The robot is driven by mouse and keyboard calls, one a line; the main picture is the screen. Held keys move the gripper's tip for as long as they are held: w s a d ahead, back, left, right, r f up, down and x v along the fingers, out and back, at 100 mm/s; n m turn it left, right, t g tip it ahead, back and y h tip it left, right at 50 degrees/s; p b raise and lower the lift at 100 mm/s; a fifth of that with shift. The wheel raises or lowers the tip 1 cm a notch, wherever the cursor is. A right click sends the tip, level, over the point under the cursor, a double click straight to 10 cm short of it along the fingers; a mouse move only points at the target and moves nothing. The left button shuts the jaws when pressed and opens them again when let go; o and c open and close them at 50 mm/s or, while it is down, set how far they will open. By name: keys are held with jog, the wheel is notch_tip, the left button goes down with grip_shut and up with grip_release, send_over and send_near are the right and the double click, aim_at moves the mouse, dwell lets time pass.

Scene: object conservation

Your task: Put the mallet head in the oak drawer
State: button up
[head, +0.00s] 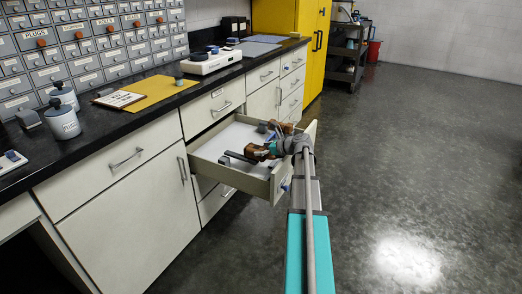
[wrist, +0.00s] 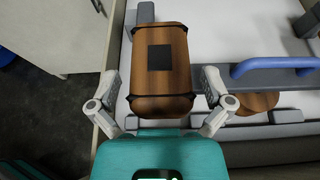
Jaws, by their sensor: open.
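The mallet head (wrist: 160,100) is a brown wooden block with a dark square on its face and dark corner bands. In the wrist view it lies between the spread fingers of my gripper (wrist: 159,82), with a gap on each side. Brown wood also shows by my gripper (head: 290,145) in the head view, over the open drawer (head: 206,160). The drawer is pulled out from the bench, cream outside with a white floor. I cannot tell whether the block rests on the drawer floor. My gripper and forearm hide part of the drawer.
A blue bar (wrist: 275,67) and a brown disc (wrist: 257,103) lie to the right of the block in the wrist view. A dark piece (head: 237,157) lies in the drawer. The black counter (head: 150,95) runs behind. The floor at right is clear.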

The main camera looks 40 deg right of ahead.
jog(key=shift+r, duration=0.15)
jog(key=shift+s+r, duration=0.15)
jog(key=shift+p+v, duration=2.4)
jog(key=shift+v, duration=3.45)
